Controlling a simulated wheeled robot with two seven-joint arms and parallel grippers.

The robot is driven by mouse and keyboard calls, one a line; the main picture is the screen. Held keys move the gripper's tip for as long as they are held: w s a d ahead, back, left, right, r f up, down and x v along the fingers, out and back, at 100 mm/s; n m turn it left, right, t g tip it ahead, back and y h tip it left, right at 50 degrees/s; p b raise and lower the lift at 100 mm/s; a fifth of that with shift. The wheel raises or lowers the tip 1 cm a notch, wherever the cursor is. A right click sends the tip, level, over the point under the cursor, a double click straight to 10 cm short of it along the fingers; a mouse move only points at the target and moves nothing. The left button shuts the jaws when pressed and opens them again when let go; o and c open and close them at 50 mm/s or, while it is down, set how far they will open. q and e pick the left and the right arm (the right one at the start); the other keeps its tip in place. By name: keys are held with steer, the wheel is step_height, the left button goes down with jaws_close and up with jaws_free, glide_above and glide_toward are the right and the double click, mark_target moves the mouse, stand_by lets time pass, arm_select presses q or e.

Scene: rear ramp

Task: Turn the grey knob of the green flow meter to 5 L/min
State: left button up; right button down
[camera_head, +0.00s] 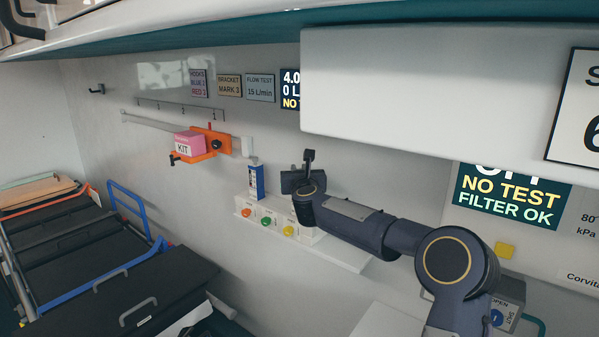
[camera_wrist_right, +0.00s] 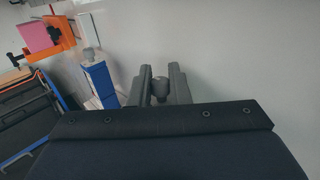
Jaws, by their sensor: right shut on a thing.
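My right gripper (camera_head: 298,178) is at the wall, just right of a blue-and-white flow meter (camera_head: 256,181). In the right wrist view my right gripper (camera_wrist_right: 160,84) has its two fingers on either side of a dark grey knob (camera_wrist_right: 160,90), shut on it. The body of the green flow meter cannot be made out; my gripper and wrist cover that spot in both views. The blue flow meter with its own grey knob on top (camera_wrist_right: 90,56) stands to the left, apart from my fingers. The knob's setting cannot be read. My left gripper is not in view.
A white ledge (camera_head: 345,255) with orange, yellow and green round fittings runs below my gripper. A large white cabinet (camera_head: 420,95) overhangs at upper right and partly covers a display (camera_head: 290,89). An orange bracket (camera_head: 205,147) with a pink kit box (camera_head: 188,143) is on the left wall.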

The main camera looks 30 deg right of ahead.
steer(key=shift+a, duration=0.1)
steer(key=m+g+h+b, duration=0.1)
steer(key=m+h, duration=0.1)
steer(key=m+g+h+b, duration=0.1)
steer(key=m+g+h, duration=0.1)
steer(key=h, duration=0.1)
steer(key=shift+w+f+g, duration=0.1)
steer(key=shift+g, duration=0.2)
steer(key=shift+m+g+h, duration=1)
steer(key=shift+g+h, duration=0.1)
steer(key=shift+m+g+h, duration=0.4)
steer(key=shift+m+g, duration=0.1)
steer(key=shift+g, duration=0.2)
steer(key=shift+r+m+g+h+p, duration=0.25)
steer(key=shift+m+g+h+p, duration=0.25)
steer(key=shift+m+g+p, duration=0.3)
steer(key=shift+r+m+g+h+p, duration=0.1)
steer(key=shift+m+g+h+p, duration=0.3)
steer(key=shift+m+g+p, duration=0.55)
steer(key=shift+f+m+g+h+p, duration=0.15)
steer(key=shift+m+g+p, duration=0.15)
steer(key=shift+g+p, duration=0.4)
steer(key=shift+f+m+g+h+p, duration=0.15)
steer(key=shift+m+g+p, duration=0.2)
steer(key=shift+g, duration=0.5)
steer(key=shift+r, duration=0.1)
